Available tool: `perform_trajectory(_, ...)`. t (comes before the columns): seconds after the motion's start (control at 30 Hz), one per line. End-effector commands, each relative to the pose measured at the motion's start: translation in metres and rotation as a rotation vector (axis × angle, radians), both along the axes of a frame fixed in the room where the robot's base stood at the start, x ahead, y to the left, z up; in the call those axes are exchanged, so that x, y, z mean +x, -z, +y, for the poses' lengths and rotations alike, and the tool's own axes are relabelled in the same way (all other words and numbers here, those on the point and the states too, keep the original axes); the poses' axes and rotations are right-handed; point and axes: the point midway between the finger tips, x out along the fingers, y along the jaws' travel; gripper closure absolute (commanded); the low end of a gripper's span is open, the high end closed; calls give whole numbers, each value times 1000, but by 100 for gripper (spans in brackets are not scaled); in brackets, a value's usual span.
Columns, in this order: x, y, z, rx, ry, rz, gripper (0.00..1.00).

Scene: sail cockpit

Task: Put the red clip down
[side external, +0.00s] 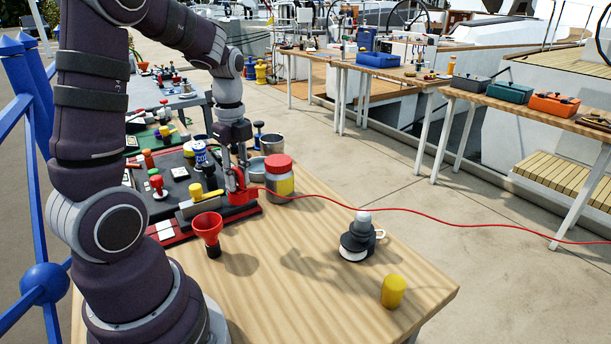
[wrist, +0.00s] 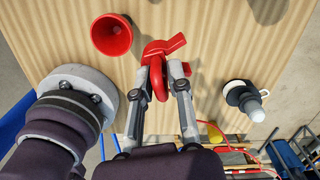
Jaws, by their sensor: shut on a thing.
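The red clip (side external: 240,194) is between the fingertips of my gripper (side external: 234,178), beside the right edge of the dark board. In the wrist view the clip (wrist: 163,58) is a hooked red piece with a lever pointing up and right. My gripper (wrist: 158,84) is shut on its curved lower part. The clip appears low over the wooden table (side external: 300,310); I cannot tell whether it touches. A thin red line (side external: 420,212) runs from near the clip to the right edge of the side view.
A red funnel (side external: 207,228) stands left of the clip, and a red-lidded jar (side external: 279,180) is close on its right. A dark winch-like piece (side external: 355,240) and a yellow cylinder (side external: 393,291) stand further right. The table's front middle is bare.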

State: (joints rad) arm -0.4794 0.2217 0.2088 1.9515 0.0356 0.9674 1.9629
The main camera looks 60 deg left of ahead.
Motion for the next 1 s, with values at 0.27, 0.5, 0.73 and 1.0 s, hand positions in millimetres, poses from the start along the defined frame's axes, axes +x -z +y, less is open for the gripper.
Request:
perform_trajectory(0.27, -64, 3, -3, -20, -131, -14, 100)
perform_trajectory(0.5, -30, 10, 44, -21, -134, -11, 100)
perform_trajectory(0.73, 7, 16, 87, -22, -132, -11, 100)
perform_trajectory(1.0, 29, 18, 114, -23, -131, -12, 100)
